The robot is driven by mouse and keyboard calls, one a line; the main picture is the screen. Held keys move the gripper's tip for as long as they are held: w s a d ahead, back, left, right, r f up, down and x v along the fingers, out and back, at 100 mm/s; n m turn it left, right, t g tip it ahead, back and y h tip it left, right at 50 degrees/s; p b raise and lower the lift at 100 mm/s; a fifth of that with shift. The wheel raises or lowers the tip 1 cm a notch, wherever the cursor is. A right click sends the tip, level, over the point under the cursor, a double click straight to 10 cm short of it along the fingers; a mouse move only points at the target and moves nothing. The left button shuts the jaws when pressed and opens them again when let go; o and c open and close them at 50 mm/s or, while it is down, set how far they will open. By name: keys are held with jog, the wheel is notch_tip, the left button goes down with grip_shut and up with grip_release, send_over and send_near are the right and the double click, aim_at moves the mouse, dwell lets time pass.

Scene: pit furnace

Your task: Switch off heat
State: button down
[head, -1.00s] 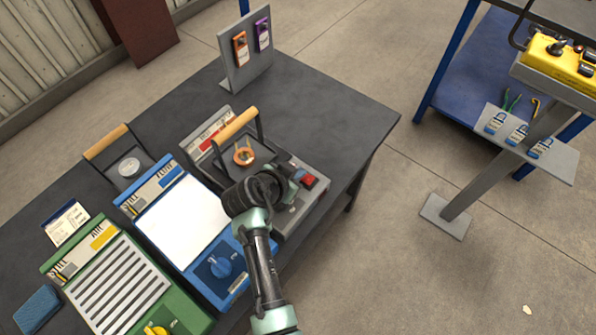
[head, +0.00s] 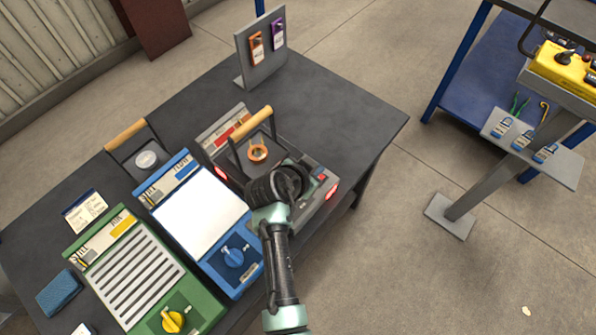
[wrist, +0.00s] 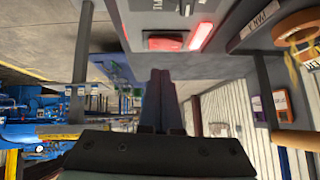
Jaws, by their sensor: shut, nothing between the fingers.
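The grey furnace unit (head: 222,133) stands on the dark table, with a wooden-handled frame (head: 252,125) and an orange ring (head: 257,152) on top. Red light glows at its front right corner (head: 331,191) and at its left side. In the wrist view a red button (wrist: 165,42) sits on its front panel beside a lit red strip (wrist: 201,36). My gripper (wrist: 161,74) is shut and empty, its fingertips just by the red button; I cannot tell whether they touch. In the head view my wrist hides the fingers and part of the panel.
A blue unit (head: 170,182) with a white plate and blue knob stands left of the furnace. A green grilled unit (head: 102,238) with a yellow knob is further left. An upright stand (head: 244,58) holds orange and purple tags. The table's right end is clear.

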jog(key=v, duration=1)
jog(key=shift+r, duration=0.45)
jog(key=shift+s, duration=0.15)
jog(key=shift+w+a+r, duration=0.2)
jog(key=shift+a, duration=0.5)
jog(key=shift+s, duration=0.1)
